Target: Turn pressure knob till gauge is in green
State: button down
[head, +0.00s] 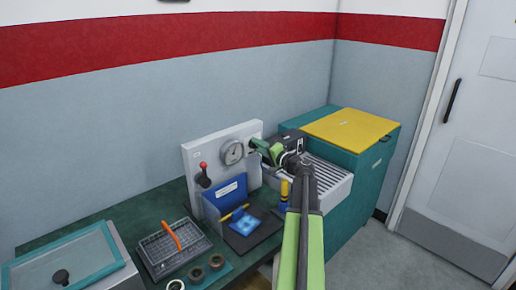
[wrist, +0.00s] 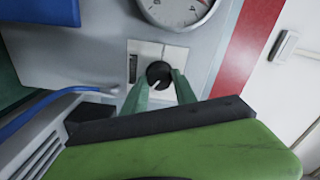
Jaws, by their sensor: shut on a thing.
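The round pressure gauge (head: 232,152) is on a light grey upright panel (head: 192,160) at the back of the bench. Its lower part shows at the top of the wrist view (wrist: 180,12); I cannot make out a needle or a green zone. The black pressure knob (wrist: 158,73) is on a pale plate below the gauge in the wrist view. My gripper (wrist: 160,86) has its two green fingers on either side of the knob, shut on it. In the head view my gripper (head: 260,147) is at the panel's right edge and hides the knob.
A red-tipped lever (head: 203,172) is on the panel's left. A blue holder (head: 228,195), a grey basket (head: 160,258) and dark rings stand in front. A ribbed white tray (head: 330,178) and a teal cabinet with yellow lid (head: 350,127) are right. A blue hose (wrist: 40,112) passes left of my gripper.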

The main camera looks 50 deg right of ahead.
jog(key=n, duration=1.2)
jog(key=shift+r+n, duration=0.1)
jog(key=shift+n, duration=0.3)
dwell(0.3)
jog(key=c, duration=1)
grip_release()
jog(key=shift+w, duration=0.1)
